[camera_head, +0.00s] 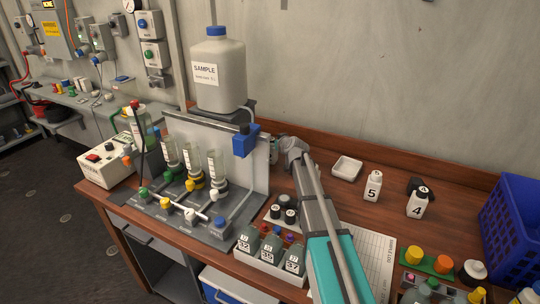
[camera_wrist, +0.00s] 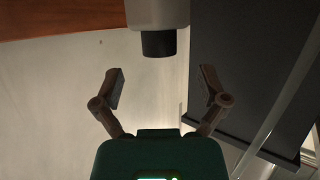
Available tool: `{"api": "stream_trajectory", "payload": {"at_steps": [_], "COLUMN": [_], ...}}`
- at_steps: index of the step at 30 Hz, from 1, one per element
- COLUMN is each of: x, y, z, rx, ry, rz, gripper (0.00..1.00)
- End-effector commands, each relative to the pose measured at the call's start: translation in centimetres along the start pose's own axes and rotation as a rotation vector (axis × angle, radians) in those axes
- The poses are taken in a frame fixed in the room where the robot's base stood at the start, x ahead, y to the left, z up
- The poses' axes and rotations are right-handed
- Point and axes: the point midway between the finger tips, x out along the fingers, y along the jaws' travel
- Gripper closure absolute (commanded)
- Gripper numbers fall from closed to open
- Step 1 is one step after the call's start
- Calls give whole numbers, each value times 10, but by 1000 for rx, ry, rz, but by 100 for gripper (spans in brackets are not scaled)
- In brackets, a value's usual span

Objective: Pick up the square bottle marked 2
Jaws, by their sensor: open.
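In the wrist view, a pale bottle (camera_wrist: 157,14) with a black cap (camera_wrist: 158,43) shows at the top middle, cut by the frame edge. No number shows on it, so I cannot tell whether it is bottle 2. My gripper (camera_wrist: 162,86) is open and empty, with the cap just beyond the gap between its fingertips. In the head view, my arm reaches back beside the upright white panel, and its fingers are not clear there. A small white bottle marked 5 (camera_head: 372,188) and one marked 4 (camera_head: 417,204) stand on the bench right of my arm.
The white panel (camera_head: 255,165) and glassware rack (camera_head: 190,205) stand left of my arm. A large sample jug (camera_head: 219,75) rises above. A white dish (camera_head: 347,168), blue crate (camera_head: 514,225) and tray of numbered bottles (camera_head: 255,267) are nearby. Bare wood lies around bottle 5.

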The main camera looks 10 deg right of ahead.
Motion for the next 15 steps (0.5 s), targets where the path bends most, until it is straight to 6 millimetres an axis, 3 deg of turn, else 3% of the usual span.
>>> {"api": "stream_trajectory", "payload": {"at_steps": [15], "x": [9], "y": [1], "z": [0], "rx": [0], "ry": [0], "rz": [1], "gripper": [7]}}
